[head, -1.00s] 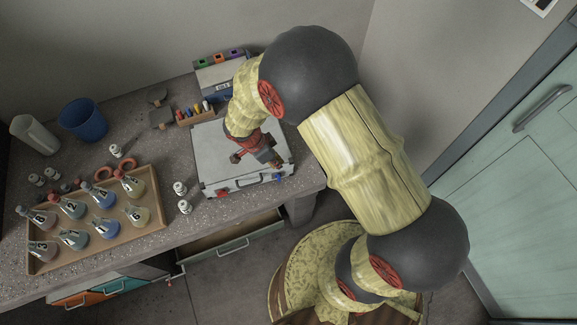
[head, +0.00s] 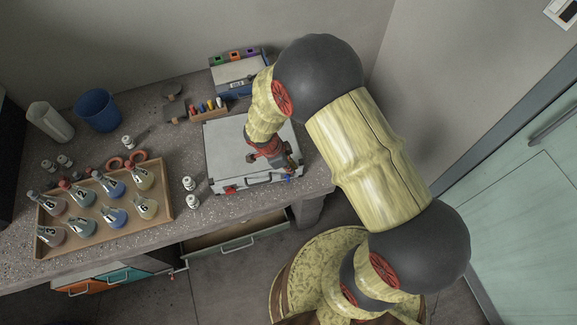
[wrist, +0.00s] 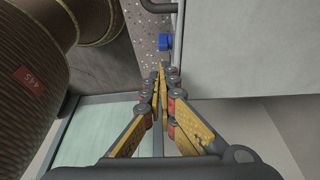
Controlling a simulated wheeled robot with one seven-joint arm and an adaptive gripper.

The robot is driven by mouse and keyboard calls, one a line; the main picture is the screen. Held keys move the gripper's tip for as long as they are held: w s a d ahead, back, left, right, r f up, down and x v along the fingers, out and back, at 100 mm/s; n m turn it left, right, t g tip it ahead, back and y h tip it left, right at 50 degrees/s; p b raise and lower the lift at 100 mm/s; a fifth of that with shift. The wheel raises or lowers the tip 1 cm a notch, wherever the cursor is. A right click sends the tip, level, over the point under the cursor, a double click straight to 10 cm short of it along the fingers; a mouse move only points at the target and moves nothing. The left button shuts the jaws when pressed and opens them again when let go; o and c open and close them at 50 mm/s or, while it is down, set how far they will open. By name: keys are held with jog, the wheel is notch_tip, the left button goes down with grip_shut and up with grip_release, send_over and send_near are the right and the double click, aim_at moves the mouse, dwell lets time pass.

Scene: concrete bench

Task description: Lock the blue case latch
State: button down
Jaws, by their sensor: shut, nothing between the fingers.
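The grey case (head: 225,150) lies closed on the bench, with its handle at the front edge. The blue latch (head: 287,179) is on the case's front side near the right corner. It also shows in the wrist view (wrist: 165,41), beside the case's edge. Whether it is locked cannot be told. A red latch (head: 230,190) is near the front left corner. My gripper (head: 292,165) is over the case's front right part. In the wrist view its fingertips (wrist: 162,70) are together and empty, just below the blue latch in the picture, with no clear contact.
A wooden tray (head: 160,215) of labelled flasks stands left of the case, with small white bottles (head: 191,193) between. A pen block (head: 208,108) and blue box (head: 238,78) stand behind the case. A drawer (head: 235,243) is open below the bench front.

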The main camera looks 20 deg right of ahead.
aim_at(288, 178)
jog(key=shift+b+x, duration=0.3)
jog(key=shift+x, duration=2.5)
